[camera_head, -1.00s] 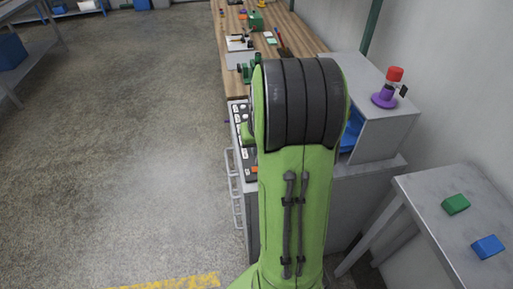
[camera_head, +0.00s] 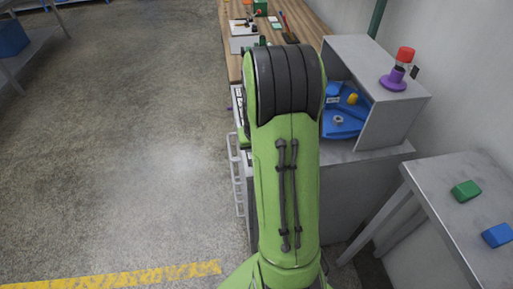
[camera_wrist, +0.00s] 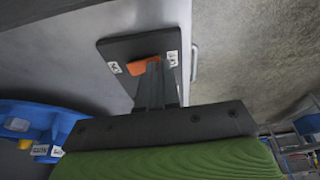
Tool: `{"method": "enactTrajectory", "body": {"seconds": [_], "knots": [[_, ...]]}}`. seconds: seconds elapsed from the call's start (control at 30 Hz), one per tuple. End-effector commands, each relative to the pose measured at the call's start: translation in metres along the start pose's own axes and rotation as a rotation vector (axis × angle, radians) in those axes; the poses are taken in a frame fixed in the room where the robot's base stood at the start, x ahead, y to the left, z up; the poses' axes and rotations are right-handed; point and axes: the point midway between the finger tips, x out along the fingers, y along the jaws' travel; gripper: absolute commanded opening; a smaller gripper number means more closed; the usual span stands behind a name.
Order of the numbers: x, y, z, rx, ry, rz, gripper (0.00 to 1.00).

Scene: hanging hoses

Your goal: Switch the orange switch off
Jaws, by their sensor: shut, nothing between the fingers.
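The orange switch (camera_wrist: 144,65) sits on a dark plate (camera_wrist: 118,48) with small white labels at its ends, seen in the wrist view. My gripper (camera_wrist: 154,72) is shut and empty, its fingertips right at the switch and covering part of it. I cannot tell whether they touch it, or which way the switch is set. In the head view, my green arm hides both the switch and the gripper.
A grey open-fronted box (camera_head: 388,120) with a blue tray (camera_head: 343,122) inside stands right of my arm. A red and purple object (camera_head: 395,77) is on top. A side table (camera_head: 446,212) with green and blue blocks is at right. Open floor (camera_head: 120,170) lies left.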

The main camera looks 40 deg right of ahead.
Motion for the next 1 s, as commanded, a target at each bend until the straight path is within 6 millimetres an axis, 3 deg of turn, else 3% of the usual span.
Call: {"method": "enactTrajectory", "body": {"seconds": [0.83,1.0], "knots": [[-0.005,0.015,-0.001,0.003,-0.002,-0.005,0.00],[-0.024,0.013,-0.010,0.001,-0.001,-0.005,0.00]]}}
